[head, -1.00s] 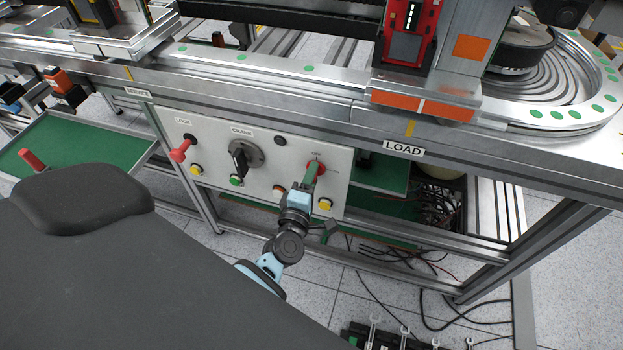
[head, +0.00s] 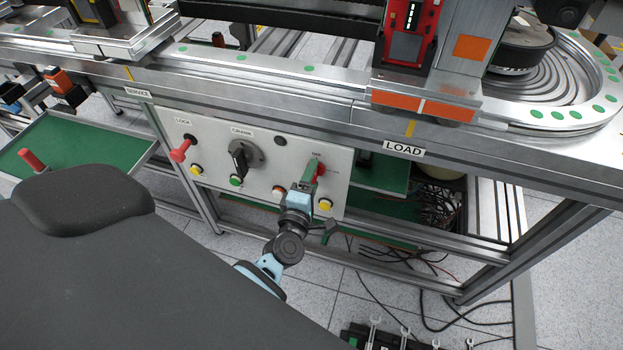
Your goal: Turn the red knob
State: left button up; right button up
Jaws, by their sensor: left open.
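The red knob (head: 321,169) is on the right part of the white panel under the rail, partly hidden by my left gripper. My left gripper (head: 311,171) is at the knob, with a green finger part in front of its left side. The arm reaches up to it from below. The jaws are open around or beside the knob; I cannot tell which, nor whether they touch it. My right gripper is not in view.
The panel also has a red-handled lever (head: 180,152) under LOCK, a black crank (head: 239,160) and several coloured buttons. A yellow button (head: 325,204) is just below the knob. A metal frame post (head: 195,185) stands left of the arm. Cables lie on the floor at right.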

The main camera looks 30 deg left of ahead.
pick_arm(q)
jog(key=v, duration=0.7)
jog(key=shift+s+p, duration=0.4)
jog(key=shift+p, duration=0.05)
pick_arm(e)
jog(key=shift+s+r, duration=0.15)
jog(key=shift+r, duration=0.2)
pick_arm(q)
jog(key=shift+d, duration=0.1)
jog(key=s+d+m+g+h+p, duration=0.2)
jog(key=s+m+p, duration=0.4)
jog(key=s+m, duration=0.5)
jog(key=s+d+m+g+h+p, duration=0.2)
jog(key=s+m+g+h+p, duration=0.2)
jog(key=s+m, duration=0.8)
jog(key=s+g+p, duration=0.2)
jog(key=s, duration=0.3)
jog(key=shift+s+d+r+g, duration=0.2)
jog(key=shift+s+g, duration=0.1)
jog(key=shift+s, duration=0.1)
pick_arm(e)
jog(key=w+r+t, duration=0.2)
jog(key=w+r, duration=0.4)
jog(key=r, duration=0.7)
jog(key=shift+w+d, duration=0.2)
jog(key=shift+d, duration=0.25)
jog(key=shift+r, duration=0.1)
